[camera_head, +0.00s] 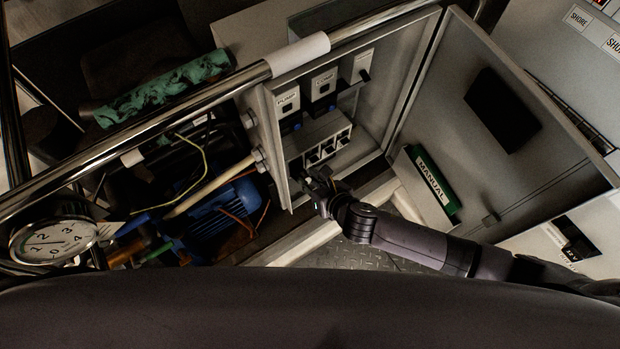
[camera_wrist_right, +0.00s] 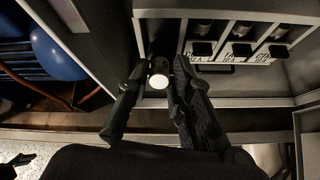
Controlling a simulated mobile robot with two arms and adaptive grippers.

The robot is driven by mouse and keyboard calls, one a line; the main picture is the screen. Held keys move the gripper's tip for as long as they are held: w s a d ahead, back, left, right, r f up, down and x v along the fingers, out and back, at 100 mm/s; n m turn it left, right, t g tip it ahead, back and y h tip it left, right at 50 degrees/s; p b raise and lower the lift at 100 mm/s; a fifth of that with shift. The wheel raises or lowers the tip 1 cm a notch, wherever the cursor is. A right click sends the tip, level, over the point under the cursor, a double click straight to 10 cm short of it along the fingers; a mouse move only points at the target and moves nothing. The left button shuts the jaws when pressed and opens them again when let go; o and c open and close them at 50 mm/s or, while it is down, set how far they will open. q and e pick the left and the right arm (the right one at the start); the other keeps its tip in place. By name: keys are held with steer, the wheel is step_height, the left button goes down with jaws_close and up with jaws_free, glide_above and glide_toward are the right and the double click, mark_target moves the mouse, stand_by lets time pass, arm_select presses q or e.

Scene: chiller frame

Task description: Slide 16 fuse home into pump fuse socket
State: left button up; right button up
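The pump fuse socket (camera_head: 287,103), labelled PUMP, is at the left of a row on the cabinet's back wall. My right gripper (camera_head: 312,181) is low at the cabinet's left side, by the left end of a slotted fuse rack (camera_head: 311,133). In the right wrist view its two fingers (camera_wrist_right: 160,82) stand on either side of a dark round fuse with a pale end (camera_wrist_right: 158,78), at the rack's leftmost slot. I cannot tell whether the fingers press on it. Its rating is not readable.
Two more sockets, one labelled COMP (camera_head: 324,83), are right of PUMP. Other rack slots hold dark-ended fuses (camera_wrist_right: 242,29). The open cabinet door (camera_head: 510,165) carries a green MANUAL (camera_head: 432,180). A chrome rail (camera_head: 200,104) crosses at the left, above a blue motor (camera_head: 222,208).

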steer(key=o, duration=0.4)
steer(key=v, duration=1.2)
stand_by(0.6)
